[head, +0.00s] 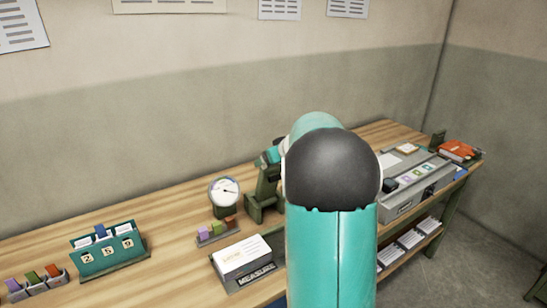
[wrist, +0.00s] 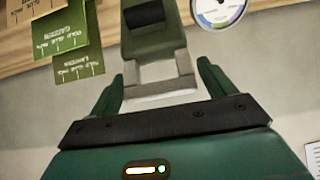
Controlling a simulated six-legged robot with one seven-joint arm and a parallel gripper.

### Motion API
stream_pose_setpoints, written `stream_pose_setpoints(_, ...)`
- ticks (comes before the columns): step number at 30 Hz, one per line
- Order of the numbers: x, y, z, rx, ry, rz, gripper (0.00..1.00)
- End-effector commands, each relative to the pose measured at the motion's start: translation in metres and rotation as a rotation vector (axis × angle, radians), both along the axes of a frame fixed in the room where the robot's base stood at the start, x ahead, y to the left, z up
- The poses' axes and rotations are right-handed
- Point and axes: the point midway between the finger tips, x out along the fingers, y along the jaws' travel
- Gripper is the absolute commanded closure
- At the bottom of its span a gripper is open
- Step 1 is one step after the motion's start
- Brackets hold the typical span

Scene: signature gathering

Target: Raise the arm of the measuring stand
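The measuring stand (head: 264,196) is a dark green upright frame on the table, just left of my arm, which hides part of it. In the wrist view a green arm with a pale grey, frame-shaped end (wrist: 162,90) reaches between my fingers; it looks like the stand's arm. My gripper (wrist: 160,76) is open, with one green finger on each side of this grey end. Small gaps seem to show on both sides, and I cannot tell whether either finger touches. My arm hides most of the gripper in the head view.
A round white dial (head: 224,191) stands left of the stand. A card box marked MEASURE (head: 243,262) is in front. A green number rack (head: 108,251) is on the left and a grey machine (head: 412,186) on the right. Green tags (wrist: 62,35) hang in the wrist view.

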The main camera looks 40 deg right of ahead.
Motion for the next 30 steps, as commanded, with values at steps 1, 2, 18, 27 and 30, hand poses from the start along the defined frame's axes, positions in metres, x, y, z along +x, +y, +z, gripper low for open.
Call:
stream_pose_setpoints(1, 0.0, 0.0, 0.001, -0.002, -0.002, 0.0, 0.09)
stream_pose_setpoints(2, 0.0, 0.0, 0.002, -0.002, -0.002, 0.0, 0.09)
stream_pose_setpoints(18, -0.027, 0.002, 0.028, -0.005, -0.008, -0.002, 0.09)
stream_pose_setpoints(27, -0.079, 0.008, 0.07, -0.006, -0.008, -0.001, 0.09)
stream_pose_setpoints(30, -0.093, 0.009, 0.08, -0.004, -0.008, -0.001, 0.09)
